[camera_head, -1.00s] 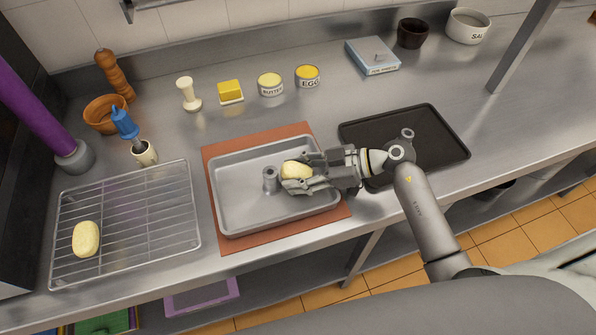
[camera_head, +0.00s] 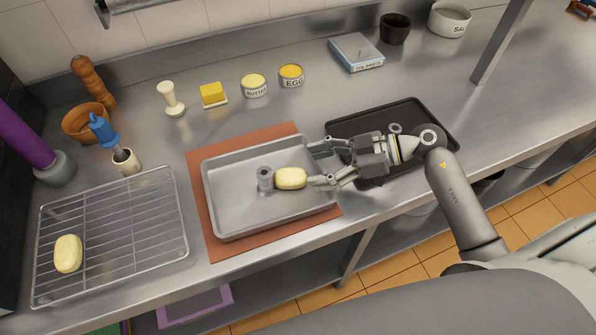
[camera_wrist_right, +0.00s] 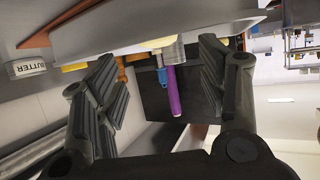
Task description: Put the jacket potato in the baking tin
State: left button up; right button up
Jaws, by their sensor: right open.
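A pale yellow potato (camera_head: 291,178) lies in the grey baking tin (camera_head: 230,213), right beside a small grey metal cylinder (camera_head: 265,181) in it. A second, similar potato (camera_head: 68,253) lies on the wire rack (camera_head: 120,250) at the left. My right gripper (camera_head: 317,164) is open and empty at the tin's right side. Its lower fingertip is close to the potato's right end; I cannot tell whether they touch. In the right wrist view the spread fingers show, with the tin (camera_wrist_right: 100,30) and the potato (camera_wrist_right: 167,51) beyond. My left gripper is out of view.
The tin stands on a red-brown mat (camera_head: 207,243). A dark tray (camera_head: 445,131) lies under my right wrist. Behind stand a butter tub (camera_head: 254,88), an egg tub (camera_head: 291,77) and a yellow block (camera_head: 213,95). A purple stick (camera_head: 22,130) stands far left. The back right counter has free room.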

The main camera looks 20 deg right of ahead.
jog(key=shift+v, duration=1.95)
jog(key=shift+a, duration=0.1)
